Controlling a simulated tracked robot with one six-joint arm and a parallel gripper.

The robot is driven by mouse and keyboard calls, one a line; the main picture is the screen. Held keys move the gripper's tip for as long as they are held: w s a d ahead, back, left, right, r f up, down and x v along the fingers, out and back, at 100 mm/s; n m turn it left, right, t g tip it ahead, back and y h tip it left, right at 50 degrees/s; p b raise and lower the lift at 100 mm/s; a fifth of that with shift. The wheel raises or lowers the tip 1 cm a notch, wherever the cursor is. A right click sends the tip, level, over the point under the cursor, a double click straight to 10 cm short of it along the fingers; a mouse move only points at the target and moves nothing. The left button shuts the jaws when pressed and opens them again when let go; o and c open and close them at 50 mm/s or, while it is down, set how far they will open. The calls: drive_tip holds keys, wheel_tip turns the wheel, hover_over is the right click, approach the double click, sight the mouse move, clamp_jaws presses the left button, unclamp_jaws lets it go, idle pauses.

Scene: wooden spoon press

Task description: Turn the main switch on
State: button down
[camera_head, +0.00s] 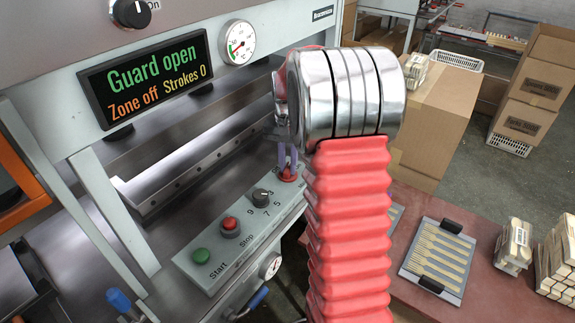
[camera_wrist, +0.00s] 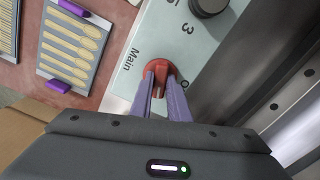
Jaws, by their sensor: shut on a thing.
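The main switch is a red knob (camera_wrist: 159,66) labelled "Main" on a pale panel (camera_wrist: 131,88). In the head view the red switch (camera_head: 289,175) sits at the far right end of the control panel, partly hidden by my fingers. My gripper (camera_wrist: 161,90) has its two purple fingers closed around the knob from the near side. In the head view my gripper (camera_head: 288,160) reaches down onto the switch. The fingers cover part of the knob and its markings, so its exact setting is hard to tell.
A display (camera_head: 150,82) reads "Guard open", "Zone off", "Strokes 0". On the panel are a green Start button (camera_head: 201,256), a red Stop button (camera_head: 230,224) and a black dial (camera_head: 262,195).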

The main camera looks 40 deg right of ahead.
sight(288, 167)
drive_tip(key=m, duration=0.4)
idle(0.4)
drive_tip(key=c, duration=1.7)
unclamp_jaws()
drive_tip(key=shift+r, duration=0.15)
wheel_tip(288, 167, up, 14)
drive_tip(key=shift+f, duration=0.25)
